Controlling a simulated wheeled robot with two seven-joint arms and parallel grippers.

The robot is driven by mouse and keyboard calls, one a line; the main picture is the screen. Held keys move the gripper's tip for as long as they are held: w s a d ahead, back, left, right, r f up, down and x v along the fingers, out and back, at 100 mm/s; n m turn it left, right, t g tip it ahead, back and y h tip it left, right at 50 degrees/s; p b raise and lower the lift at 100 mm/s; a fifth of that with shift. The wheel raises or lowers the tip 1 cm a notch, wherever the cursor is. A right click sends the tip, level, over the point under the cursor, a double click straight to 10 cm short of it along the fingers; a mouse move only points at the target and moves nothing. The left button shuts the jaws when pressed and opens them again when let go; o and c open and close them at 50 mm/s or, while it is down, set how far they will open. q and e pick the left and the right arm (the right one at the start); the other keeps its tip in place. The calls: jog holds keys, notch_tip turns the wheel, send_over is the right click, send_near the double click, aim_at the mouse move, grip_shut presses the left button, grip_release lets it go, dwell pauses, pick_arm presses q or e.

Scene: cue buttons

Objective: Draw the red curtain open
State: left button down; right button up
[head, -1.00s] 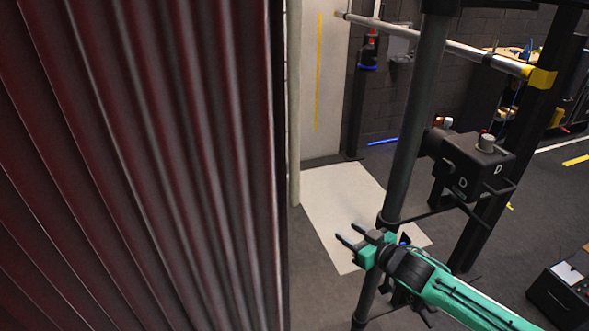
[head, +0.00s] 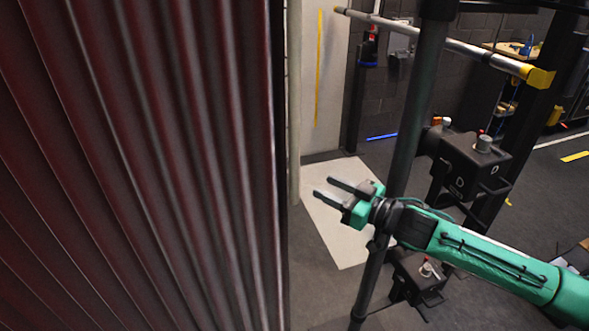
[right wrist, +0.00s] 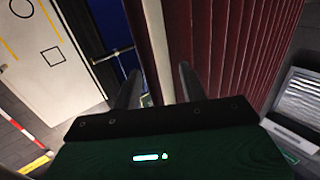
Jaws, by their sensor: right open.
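The red curtain (head: 150,170) hangs in dark red pleats over the left half of the head view. Its right edge is a straight vertical line. My right gripper (head: 332,188) is open and empty, to the right of that edge, with its two dark fingers pointing left toward it. In the right wrist view the curtain (right wrist: 240,45) stands beyond the fingers, its edge showing between the fingertips of the gripper (right wrist: 158,85). I see no contact between the fingers and the curtain. My left gripper is not in view.
A dark upright post (head: 408,130) stands close behind my right arm. A black box with a knob (head: 468,160) is mounted right of it. A metal rail (head: 450,44) crosses the top right. A pale floor panel (head: 345,235) lies below the gripper.

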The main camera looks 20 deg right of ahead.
aim_at(297, 173)
jog(key=p+x, duration=0.3)
jog(key=x, duration=0.6)
jog(key=shift+w+a+r, duration=0.1)
jog(key=shift+w+a, duration=0.05)
jog(key=shift+w, duration=0.05)
jog(key=shift+w+a+p, duration=0.3)
jog(key=shift+w, duration=0.05)
grip_shut()
